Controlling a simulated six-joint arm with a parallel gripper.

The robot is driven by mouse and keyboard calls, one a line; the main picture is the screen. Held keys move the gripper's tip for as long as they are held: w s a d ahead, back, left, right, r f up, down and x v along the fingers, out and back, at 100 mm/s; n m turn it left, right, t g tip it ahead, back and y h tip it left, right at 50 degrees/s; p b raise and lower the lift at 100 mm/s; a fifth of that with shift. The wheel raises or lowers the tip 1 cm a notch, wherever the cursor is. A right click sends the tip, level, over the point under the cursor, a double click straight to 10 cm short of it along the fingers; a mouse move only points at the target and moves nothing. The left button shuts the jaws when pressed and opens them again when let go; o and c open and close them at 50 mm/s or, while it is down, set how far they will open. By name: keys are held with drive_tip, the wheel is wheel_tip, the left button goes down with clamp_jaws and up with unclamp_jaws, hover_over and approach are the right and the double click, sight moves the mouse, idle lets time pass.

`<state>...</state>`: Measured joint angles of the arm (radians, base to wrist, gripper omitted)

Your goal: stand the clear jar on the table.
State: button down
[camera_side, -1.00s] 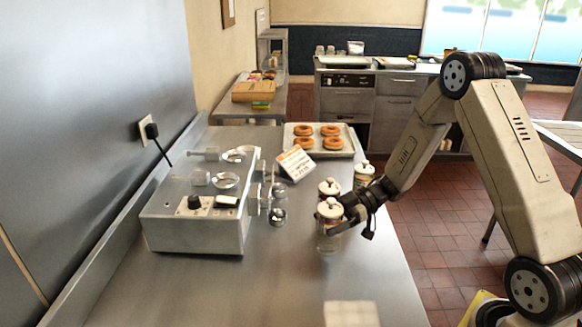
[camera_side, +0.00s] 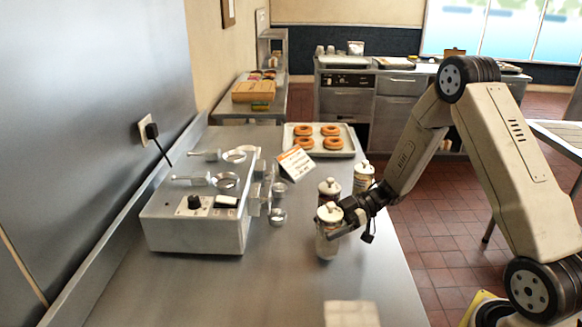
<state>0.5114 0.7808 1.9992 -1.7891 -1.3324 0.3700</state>
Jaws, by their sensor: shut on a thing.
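The clear jar (camera_side: 326,244) has a see-through body and a white knobbed lid. It looks upright over the right part of the metal table (camera_side: 270,285). My gripper (camera_side: 338,226) comes in from the right and is shut on the jar, just below its lid. The fingers hide part of its right side. I cannot tell whether the jar's base touches the table.
Close behind the held jar stand a dark-filled jar (camera_side: 329,192) and a jar with a coloured label (camera_side: 363,180). A metal machine (camera_side: 195,232) with rings stands on the left. A donut tray (camera_side: 297,152) and a card (camera_side: 296,163) lie behind. The table's front is mostly clear.

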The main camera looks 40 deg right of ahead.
drive_tip(key=shift+f, duration=0.4)
idle(0.3)
unclamp_jaws()
drive_tip(key=shift+d, duration=0.1)
drive_tip(key=v, duration=0.7)
drive_tip(key=shift+d+r, duration=0.2)
drive_tip(key=shift+d, duration=0.15)
